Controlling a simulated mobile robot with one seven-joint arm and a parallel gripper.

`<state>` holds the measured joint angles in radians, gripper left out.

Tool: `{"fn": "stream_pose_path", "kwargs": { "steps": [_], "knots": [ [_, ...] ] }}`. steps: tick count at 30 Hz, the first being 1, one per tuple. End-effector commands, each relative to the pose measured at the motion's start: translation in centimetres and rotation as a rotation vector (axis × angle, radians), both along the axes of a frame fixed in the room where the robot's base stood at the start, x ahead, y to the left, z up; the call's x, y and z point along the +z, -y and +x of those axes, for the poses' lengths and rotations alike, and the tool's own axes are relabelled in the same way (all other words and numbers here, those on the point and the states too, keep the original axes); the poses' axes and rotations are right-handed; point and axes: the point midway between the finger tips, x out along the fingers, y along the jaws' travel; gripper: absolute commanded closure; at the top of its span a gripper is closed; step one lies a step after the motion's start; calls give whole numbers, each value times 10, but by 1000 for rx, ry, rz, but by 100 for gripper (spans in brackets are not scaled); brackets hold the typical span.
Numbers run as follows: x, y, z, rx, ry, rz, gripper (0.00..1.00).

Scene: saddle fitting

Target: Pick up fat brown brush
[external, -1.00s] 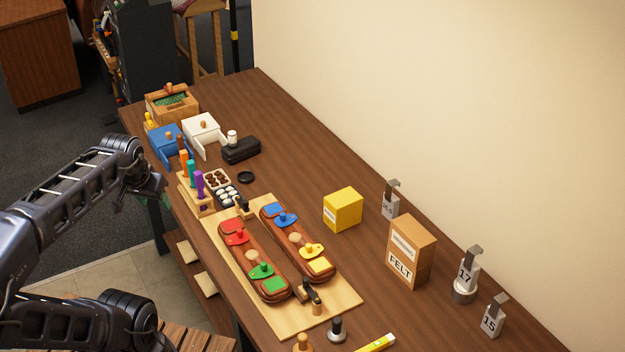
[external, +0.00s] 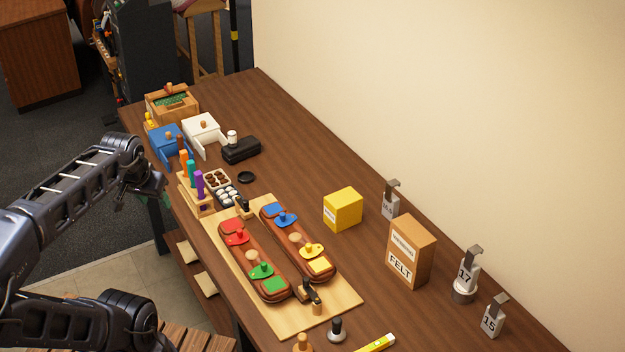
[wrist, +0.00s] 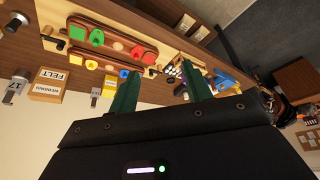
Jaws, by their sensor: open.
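No fat brown brush can be told for certain. A wooden rack (external: 200,207) at the bench's left edge holds several upright handles. They include a brown-orange handle (external: 183,162), a teal handle (external: 191,173) and a purple handle (external: 199,184). I cannot tell whether any is the brush. My gripper (wrist: 160,88) shows in the wrist view as two green fingers, spread apart with nothing held between them. In the external view only a small part of it shows, left of the rack and off the bench edge.
A wooden board (external: 335,306) carries two brown leather pieces with coloured blocks. A blue box (external: 165,146), a white box (external: 201,132) and a black case (external: 241,151) stand behind the rack. A yellow box (external: 343,209) and FELT box (external: 411,251) stand right. The bench's far middle is clear.

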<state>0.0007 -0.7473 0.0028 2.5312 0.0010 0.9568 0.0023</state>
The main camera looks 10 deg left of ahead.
Motion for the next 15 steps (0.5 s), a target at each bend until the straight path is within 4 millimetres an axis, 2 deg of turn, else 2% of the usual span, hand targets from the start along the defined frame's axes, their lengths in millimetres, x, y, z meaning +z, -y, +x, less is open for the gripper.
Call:
{"fn": "stream_pose_path", "kwargs": {
  "steps": [5, 15],
  "knots": [
    [12, -3, 30, -10, -7, 10, 51],
    [34, -18, 126, -52, -23, 34, 51]
  ]
}}
